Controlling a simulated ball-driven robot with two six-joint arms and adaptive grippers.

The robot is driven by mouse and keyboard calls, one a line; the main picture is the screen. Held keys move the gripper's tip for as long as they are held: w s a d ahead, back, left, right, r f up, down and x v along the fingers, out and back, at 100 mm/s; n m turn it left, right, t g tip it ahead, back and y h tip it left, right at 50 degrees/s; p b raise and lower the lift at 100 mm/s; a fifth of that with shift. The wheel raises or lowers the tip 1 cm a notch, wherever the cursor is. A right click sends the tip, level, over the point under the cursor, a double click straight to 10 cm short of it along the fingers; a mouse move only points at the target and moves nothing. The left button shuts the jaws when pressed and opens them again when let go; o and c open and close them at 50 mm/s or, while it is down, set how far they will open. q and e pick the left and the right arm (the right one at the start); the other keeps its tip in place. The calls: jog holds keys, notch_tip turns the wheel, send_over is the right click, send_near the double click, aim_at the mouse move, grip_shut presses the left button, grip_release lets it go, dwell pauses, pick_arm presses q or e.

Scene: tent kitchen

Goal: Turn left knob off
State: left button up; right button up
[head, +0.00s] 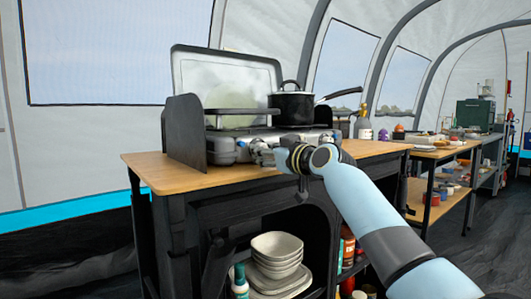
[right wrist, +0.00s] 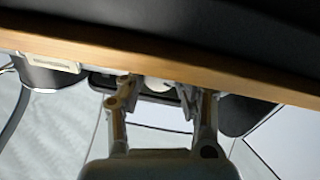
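A camp stove (head: 222,151) with a raised lid (head: 238,78) stands on a wooden-topped table. My right gripper (head: 262,153) is at the stove's front, a little right of its left end. In the right wrist view my right gripper (right wrist: 160,90) has its two fingers apart, so it is open. A pale rounded shape (right wrist: 158,84) shows between the fingers, perhaps a knob; I cannot tell whether they touch it. My left gripper is not in view.
A black pot (head: 293,105) sits on the stove's right side, with a pan (head: 340,94) behind it. Dark side panels flank the stove. The wooden tabletop (head: 165,172) is clear at front left. Bowls (head: 277,251) are stacked on the shelf below.

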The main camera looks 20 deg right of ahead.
grip_shut()
jog(key=m+p, duration=0.2)
jog(key=shift+r+m, duration=0.25)
jog(key=shift+m, duration=0.15)
jog(key=m+p, duration=0.3)
jog(key=m, duration=0.1)
jog(key=shift+m, duration=0.3)
jog(key=m+p, duration=0.2)
jog(key=m, duration=0.2)
jog(key=shift+f+m+g, duration=0.1)
jog(key=shift+m+g, duration=0.2)
jog(key=shift+g, duration=0.1)
jog(key=shift+m+p, duration=0.6)
jog(key=shift+m, duration=0.2)
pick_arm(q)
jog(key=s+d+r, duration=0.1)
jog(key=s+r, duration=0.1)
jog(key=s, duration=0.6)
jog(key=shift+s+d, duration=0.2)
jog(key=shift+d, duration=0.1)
pick_arm(e)
jog(key=shift+f, duration=0.1)
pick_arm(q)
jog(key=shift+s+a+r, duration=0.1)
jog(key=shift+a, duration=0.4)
